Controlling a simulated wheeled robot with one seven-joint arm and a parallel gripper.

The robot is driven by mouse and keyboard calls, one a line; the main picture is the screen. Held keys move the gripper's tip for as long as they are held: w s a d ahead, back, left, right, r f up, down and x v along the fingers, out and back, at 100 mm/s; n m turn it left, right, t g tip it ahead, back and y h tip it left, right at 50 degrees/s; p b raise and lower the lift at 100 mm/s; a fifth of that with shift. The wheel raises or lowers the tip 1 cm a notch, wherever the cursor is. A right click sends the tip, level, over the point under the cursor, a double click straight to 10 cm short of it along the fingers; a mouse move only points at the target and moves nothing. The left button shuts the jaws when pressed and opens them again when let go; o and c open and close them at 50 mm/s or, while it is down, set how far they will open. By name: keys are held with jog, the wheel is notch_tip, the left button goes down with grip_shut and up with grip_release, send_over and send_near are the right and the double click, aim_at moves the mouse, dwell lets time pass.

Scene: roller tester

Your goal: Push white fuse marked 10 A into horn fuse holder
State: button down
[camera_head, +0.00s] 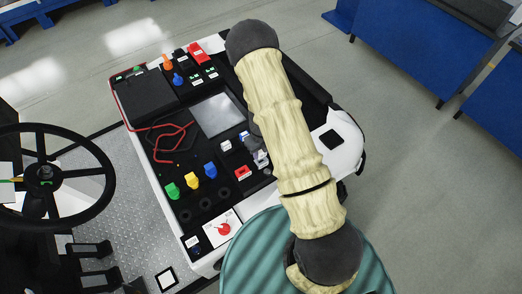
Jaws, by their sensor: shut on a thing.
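My gripper (260,158) is low over the black console panel, partly hidden by my arm. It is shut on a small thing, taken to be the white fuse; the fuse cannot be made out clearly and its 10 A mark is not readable. A small white and blue piece (244,137) shows just up-left of the gripper, and another white piece (226,146) sits left of it. Which part of the panel is the horn fuse holder cannot be told at this size, nor whether the fuse touches it.
Left of the gripper are a grey screen (218,115), a red block (242,173), and green (172,190), yellow (190,180) and blue (210,170) knobs. A red cable (172,152) lies on the panel.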

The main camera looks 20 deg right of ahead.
jog(key=shift+f+b, duration=1.1)
jog(key=shift+f, duration=0.55)
jog(key=c, duration=0.9)
grip_release()
jog(key=shift+r, duration=0.15)
notch_tip(320, 180, up, 17)
jog(key=shift+b, duration=0.4)
jog(key=shift+r, duration=0.1)
